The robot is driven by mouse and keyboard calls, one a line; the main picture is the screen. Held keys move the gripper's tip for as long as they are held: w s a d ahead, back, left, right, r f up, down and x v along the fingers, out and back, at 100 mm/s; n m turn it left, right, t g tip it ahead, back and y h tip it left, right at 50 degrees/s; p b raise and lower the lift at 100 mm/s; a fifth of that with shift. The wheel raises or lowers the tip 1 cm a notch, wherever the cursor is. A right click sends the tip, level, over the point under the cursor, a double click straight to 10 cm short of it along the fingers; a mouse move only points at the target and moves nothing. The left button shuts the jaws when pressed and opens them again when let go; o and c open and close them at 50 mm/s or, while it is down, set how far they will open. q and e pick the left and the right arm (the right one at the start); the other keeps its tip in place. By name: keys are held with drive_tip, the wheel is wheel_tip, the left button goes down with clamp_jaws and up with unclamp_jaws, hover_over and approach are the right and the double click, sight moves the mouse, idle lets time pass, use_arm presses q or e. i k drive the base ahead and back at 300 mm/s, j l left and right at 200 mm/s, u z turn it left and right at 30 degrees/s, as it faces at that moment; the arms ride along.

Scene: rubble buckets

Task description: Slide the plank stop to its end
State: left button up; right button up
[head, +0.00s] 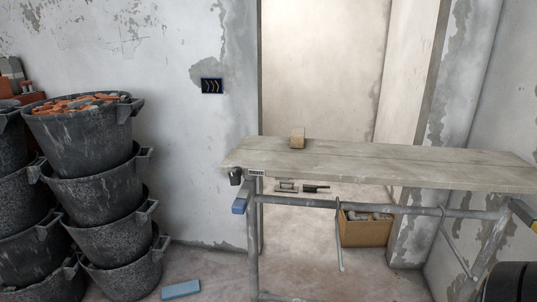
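The plank (400,165) lies level across a grey metal trestle frame in front of a doorway. A small wooden block (297,138) stands upright on the plank near its back edge, left of the middle; it looks like the plank stop. A small pale marked plate (257,173) is at the plank's front left edge, with a dark knob-like piece (235,176) beside it. Neither of my grippers is in view, and nothing touches the block.
Stacked black buckets (85,140) stand at the left, the top one full of orange rubble. A cardboard box (365,229) sits beneath the plank. A blue block (181,289) lies on the floor.

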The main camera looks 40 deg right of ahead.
sight(298, 133)
drive_tip(key=i+z, duration=0.1)
drive_tip(key=z, duration=1.55)
